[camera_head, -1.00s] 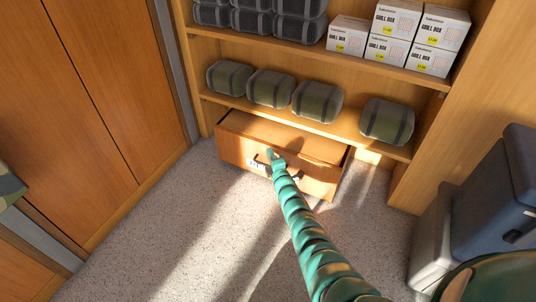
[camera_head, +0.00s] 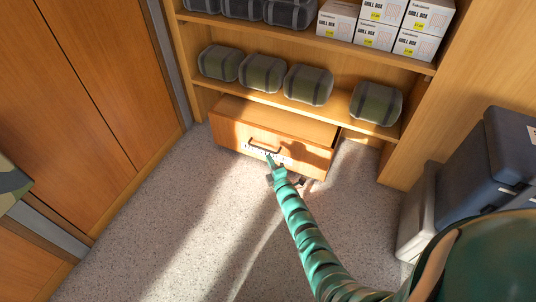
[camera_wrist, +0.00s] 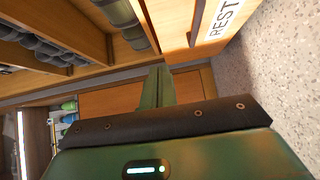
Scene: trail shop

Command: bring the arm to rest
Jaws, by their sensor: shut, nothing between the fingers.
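My green gripper (camera_head: 269,162) is at the end of my teal, ribbed arm, low in front of the wooden drawer (camera_head: 235,133) under the shelves. In the wrist view the gripper's fingers (camera_wrist: 158,86) are together and empty. The drawer stands out from the unit, and its front carries a dark handle (camera_head: 265,149) and a white label partly hidden by the gripper. In the wrist view a label (camera_wrist: 222,18) reads "REST", cut off by the edge. The gripper appears apart from the handle.
Green rolled bundles (camera_head: 308,85) line the lower shelf (camera_head: 335,119), with grill boxes (camera_head: 376,34) above. A wooden cabinet (camera_head: 90,90) is at left. Blue-grey cases (camera_head: 485,165) stand at right near my arm. The grey speckled floor (camera_head: 170,235) is clear in front.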

